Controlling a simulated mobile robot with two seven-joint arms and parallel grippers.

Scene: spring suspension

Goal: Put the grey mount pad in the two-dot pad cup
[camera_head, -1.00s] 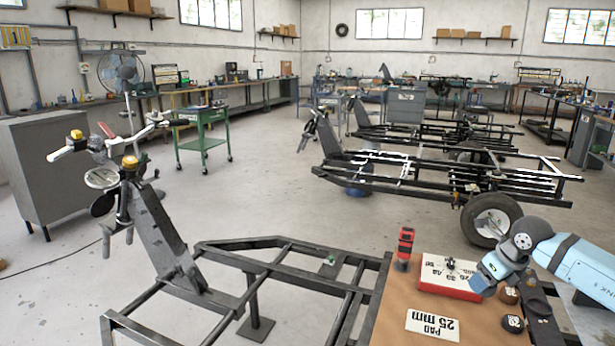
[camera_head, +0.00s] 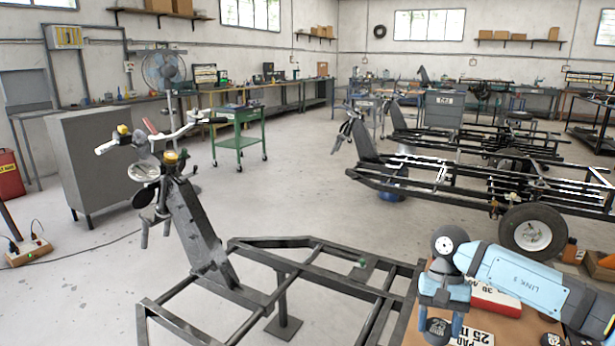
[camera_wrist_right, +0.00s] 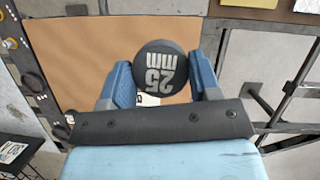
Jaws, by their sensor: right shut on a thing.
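The dark grey round mount pad, marked "25 mm", is between the fingers of my right gripper (camera_head: 440,318); it shows in the head view (camera_head: 438,331) and face-on in the wrist view (camera_wrist_right: 160,73). My right gripper (camera_wrist_right: 163,85) is shut on its sides, above the brown bench top near the bench's left edge. A plate with a small green part (camera_head: 362,263) sits on the black frame to the left of the bench. I cannot make out dots or a two-dot cup in either view. My left gripper is not in view.
The black tube frame (camera_head: 300,262) with handlebars stands to the left. Open floor lies beyond.

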